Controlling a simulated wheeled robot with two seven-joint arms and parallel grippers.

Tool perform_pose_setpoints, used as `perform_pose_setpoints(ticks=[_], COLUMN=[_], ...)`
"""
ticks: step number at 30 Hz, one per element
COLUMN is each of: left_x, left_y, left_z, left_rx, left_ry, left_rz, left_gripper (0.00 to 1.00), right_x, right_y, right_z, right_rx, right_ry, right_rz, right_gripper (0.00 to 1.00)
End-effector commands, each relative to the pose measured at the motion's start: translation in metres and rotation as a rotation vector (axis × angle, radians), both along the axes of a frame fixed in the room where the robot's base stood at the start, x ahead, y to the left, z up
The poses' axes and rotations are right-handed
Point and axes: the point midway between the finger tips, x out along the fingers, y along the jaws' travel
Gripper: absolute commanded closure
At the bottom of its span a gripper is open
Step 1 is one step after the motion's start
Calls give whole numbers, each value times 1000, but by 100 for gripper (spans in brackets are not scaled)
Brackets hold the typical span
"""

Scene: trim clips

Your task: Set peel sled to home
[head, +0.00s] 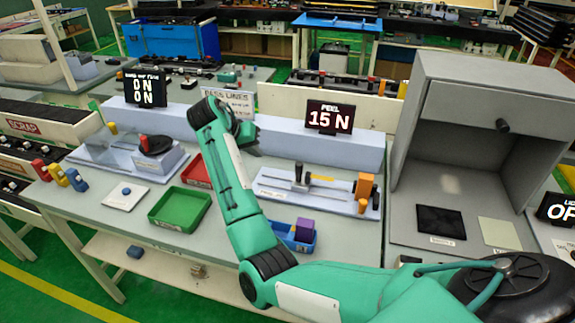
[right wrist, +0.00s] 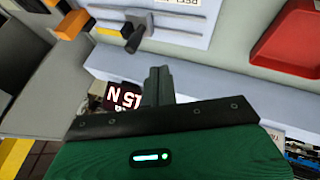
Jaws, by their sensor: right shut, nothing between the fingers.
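The peel rig is a pale base plate (head: 275,190) on the bench, with a dark upright post on the sled (head: 300,176), a yellow strip (head: 322,178) beside it and an orange block (head: 364,187) at the right end. The PEEL display (head: 329,117) behind it reads 15 N. My right gripper (head: 250,150) is shut and empty, to the left of and behind the rig, apart from it. In the right wrist view the shut fingers (right wrist: 158,84) point toward the rig, with the dark sled post (right wrist: 135,38) and orange block (right wrist: 70,24) beyond. My left gripper is out of view.
A red tray (head: 196,170), partly behind my arm, and a green tray (head: 180,208) lie to the left. A blue bin (head: 293,236) with a purple block is in front of the rig. A grey cabinet (head: 480,110) stands at the right.

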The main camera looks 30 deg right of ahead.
Motion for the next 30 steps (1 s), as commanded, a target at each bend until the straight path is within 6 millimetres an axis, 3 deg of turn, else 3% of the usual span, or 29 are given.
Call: perform_pose_setpoints(ticks=[8, 19, 24, 30], left_x=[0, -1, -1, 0], left_y=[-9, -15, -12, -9], left_z=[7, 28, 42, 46], left_rx=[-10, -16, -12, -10], left_ry=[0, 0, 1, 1], left_rz=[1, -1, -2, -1], left_gripper=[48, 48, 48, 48], right_x=[0, 3, -11, -18], right_y=[-14, -61, -82, -92], right_z=[-17, -78, -77, -80], right_rx=[-1, -1, -1, 0], right_ry=[2, 4, 0, 1], right_rz=[0, -1, -1, 1], right_gripper=[100, 100, 100, 100])
